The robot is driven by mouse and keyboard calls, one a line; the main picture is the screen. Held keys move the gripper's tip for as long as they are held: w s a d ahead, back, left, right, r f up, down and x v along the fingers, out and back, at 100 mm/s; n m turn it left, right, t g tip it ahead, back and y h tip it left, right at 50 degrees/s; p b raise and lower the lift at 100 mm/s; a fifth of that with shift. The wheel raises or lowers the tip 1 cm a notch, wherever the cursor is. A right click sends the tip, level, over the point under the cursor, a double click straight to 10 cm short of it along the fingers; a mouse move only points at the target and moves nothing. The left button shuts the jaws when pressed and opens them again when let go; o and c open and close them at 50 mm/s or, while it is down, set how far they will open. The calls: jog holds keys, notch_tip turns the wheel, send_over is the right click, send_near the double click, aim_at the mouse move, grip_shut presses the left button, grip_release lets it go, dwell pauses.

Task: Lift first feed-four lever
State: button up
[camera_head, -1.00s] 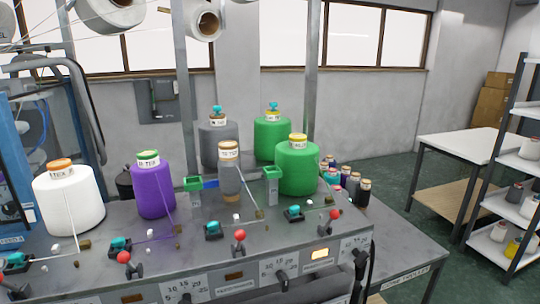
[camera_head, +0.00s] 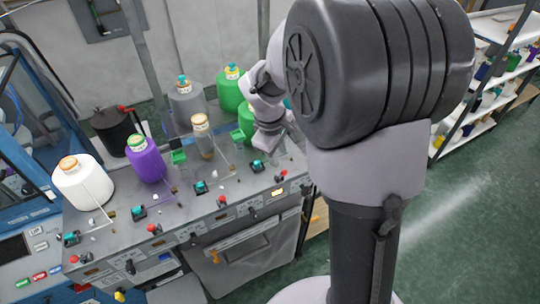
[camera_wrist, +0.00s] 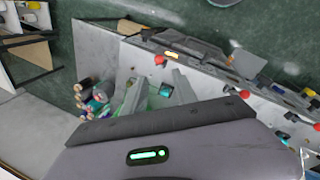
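A row of red-knobbed levers runs along the machine's front edge. The rightmost lever (camera_head: 283,174) stands near a lit amber window and also shows in the wrist view (camera_wrist: 159,60). Other red-knobbed levers (camera_head: 222,200) (camera_head: 153,228) stand to its left. A teal-topped part (camera_head: 258,166) sits behind the rightmost lever and shows in the wrist view (camera_wrist: 166,90). My gripper (camera_wrist: 158,82) is open and empty, its two fingers apart above the machine top. In the head view it is partly hidden by my arm, behind the rightmost lever. I cannot read any feed number.
Shelves (camera_head: 470,125) stand at the right.

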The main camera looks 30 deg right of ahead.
aim_at(282, 174)
jog(key=x, duration=1.3)
jog(key=shift+w+f, duration=0.15)
jog(key=shift+f, duration=0.2)
grip_shut()
jog(key=shift+r, duration=0.1)
dwell(0.4)
